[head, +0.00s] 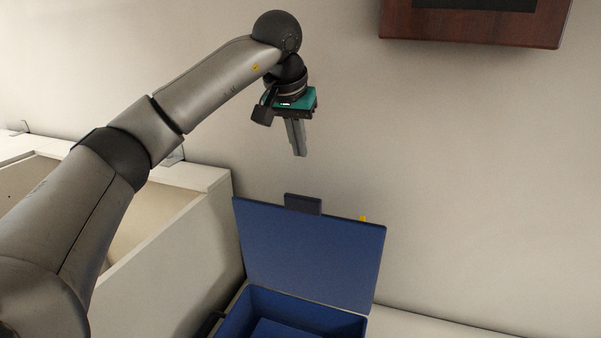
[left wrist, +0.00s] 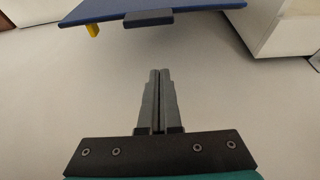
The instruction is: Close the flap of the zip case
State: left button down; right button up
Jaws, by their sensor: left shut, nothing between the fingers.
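The blue zip case (head: 235,322) stands at the bottom of the head view with its flap (head: 310,255) raised upright. A dark tab (head: 303,204) sits on the flap's top edge. The flap (left wrist: 100,8) and its tab (left wrist: 148,18) also show at the top of the left wrist view. My left gripper (head: 300,154) is shut and empty, above the flap's top edge and apart from it. Its closed fingers (left wrist: 160,72) point toward the flap in the left wrist view. The front of the case is cut off by the frame. My right gripper is not in view.
A white open-topped box or cabinet (head: 175,262) stands left of the case, under my left arm. A white surface (head: 425,326) extends right of the case. A framed dark-red wooden object (head: 475,27) is on the wall at top right. A small yellow piece (head: 362,218) shows at the flap's edge.

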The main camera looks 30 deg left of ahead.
pick_arm(q)
notch_tip(320, 180, down, 9)
jog(key=p, duration=0.1)
jog(key=shift+p, duration=0.35)
dwell(0.3)
jog(key=shift+s+f, duration=0.1)
jog(key=shift+d+f, duration=0.1)
